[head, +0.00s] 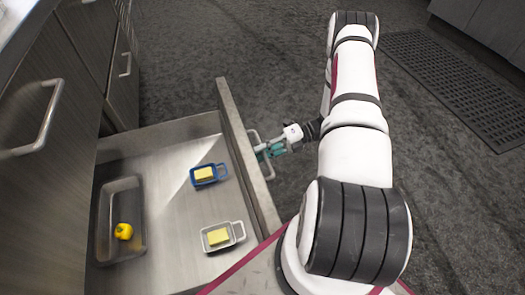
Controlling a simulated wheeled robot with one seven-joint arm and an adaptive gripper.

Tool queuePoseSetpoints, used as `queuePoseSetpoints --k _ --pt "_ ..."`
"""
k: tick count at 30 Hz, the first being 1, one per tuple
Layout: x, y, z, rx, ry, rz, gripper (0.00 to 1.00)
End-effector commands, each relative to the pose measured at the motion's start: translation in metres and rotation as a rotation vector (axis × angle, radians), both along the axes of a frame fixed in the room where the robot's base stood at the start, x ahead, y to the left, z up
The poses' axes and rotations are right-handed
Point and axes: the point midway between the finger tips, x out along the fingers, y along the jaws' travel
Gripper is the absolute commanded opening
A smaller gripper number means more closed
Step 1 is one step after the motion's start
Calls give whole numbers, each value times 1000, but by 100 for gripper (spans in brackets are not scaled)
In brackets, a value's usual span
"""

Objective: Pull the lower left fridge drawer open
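The lower drawer (165,160) stands pulled well out from the cabinet front, and its inside shows from above. Its front panel (247,155) carries a bar handle (268,168) on the outer face. My gripper (268,152) is at this handle, with its teal fingers around or against the bar. The fingertips are small and partly hidden by the handle, so I cannot tell whether they are closed on it. My white arm reaches to it from the right.
Inside the drawer are a dark tray (103,222) with a yellow pepper (123,231), a blue dish (219,178) and a white dish (237,236), each dish with a yellow block. Other handled cabinet fronts (60,75) stand left. A black floor mat (440,75) lies right. Dark floor is clear beyond the drawer.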

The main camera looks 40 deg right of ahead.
Motion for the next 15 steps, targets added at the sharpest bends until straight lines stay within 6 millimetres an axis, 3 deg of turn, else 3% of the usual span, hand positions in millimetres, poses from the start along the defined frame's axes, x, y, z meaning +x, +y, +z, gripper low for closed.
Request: queuePoseSetpoints --k 10,15 --pt "-1 -1 0 1 0 1 33" --pt "-6 -15 4 1 -1 -1 33"
